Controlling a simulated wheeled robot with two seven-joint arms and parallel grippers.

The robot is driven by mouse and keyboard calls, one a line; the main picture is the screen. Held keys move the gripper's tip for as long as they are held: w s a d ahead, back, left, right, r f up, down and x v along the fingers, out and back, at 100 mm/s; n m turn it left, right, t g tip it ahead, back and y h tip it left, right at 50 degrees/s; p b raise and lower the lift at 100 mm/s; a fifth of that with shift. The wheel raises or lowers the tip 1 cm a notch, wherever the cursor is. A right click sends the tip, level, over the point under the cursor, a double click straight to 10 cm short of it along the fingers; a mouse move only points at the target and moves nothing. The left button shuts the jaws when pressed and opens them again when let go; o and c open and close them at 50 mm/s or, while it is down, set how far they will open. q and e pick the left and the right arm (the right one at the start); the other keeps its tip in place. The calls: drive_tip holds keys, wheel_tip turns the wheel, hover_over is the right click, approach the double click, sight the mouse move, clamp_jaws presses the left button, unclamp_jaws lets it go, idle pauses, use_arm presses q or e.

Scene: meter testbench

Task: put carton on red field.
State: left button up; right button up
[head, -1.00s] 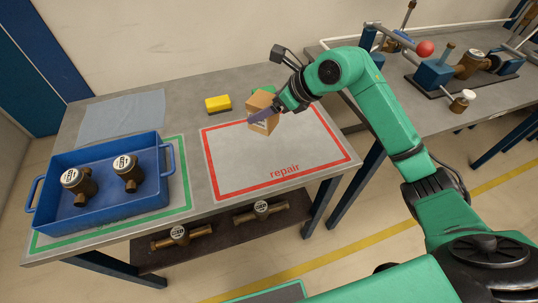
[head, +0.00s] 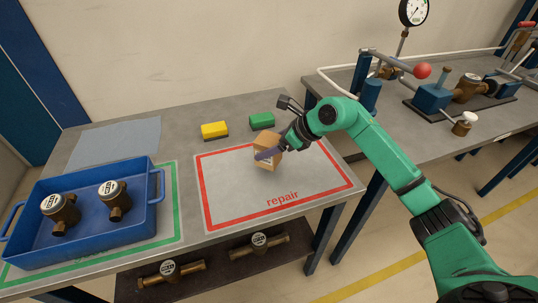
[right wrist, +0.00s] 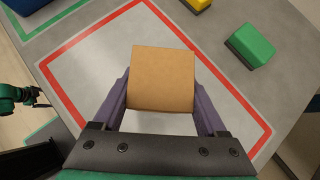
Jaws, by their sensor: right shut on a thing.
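The small brown carton (head: 267,163) is between the fingers of my right gripper (head: 268,153), which is shut on it. In the right wrist view the carton (right wrist: 162,78) shows its plain top between the two purple fingers. The red field is a red outline marked "repair" (head: 229,215) on the grey table. The carton is over the inside of this outline, towards its far side. I cannot tell whether it touches the table. A dark gripper on a green arm (right wrist: 34,97), likely my left, shows small at the left edge of the right wrist view; its jaws are unclear.
A green block (head: 261,121) and a yellow block (head: 214,130) lie behind the red outline. A blue crate (head: 156,190) with two brass meters stands at left on a green outline. The front of the red field is clear.

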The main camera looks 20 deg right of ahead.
wheel_tip(320, 180, down, 4)
drive_tip(key=shift+r, duration=0.25)
drive_tip(key=shift+f, duration=0.2)
drive_tip(key=o, duration=1.4)
drive_tip(key=shift+r, duration=0.1)
drive_tip(key=shift+r, duration=0.1)
drive_tip(key=shift+d+r, duration=0.1)
drive_tip(key=shift+r, duration=0.05)
drive_tip(key=b+v, duration=0.2)
drive_tip(key=v, duration=0.9)
drive_tip(key=shift+s+d+r, duration=0.2)
drive_tip(key=shift+r, duration=0.1)
drive_tip(key=shift+f, duration=0.1)
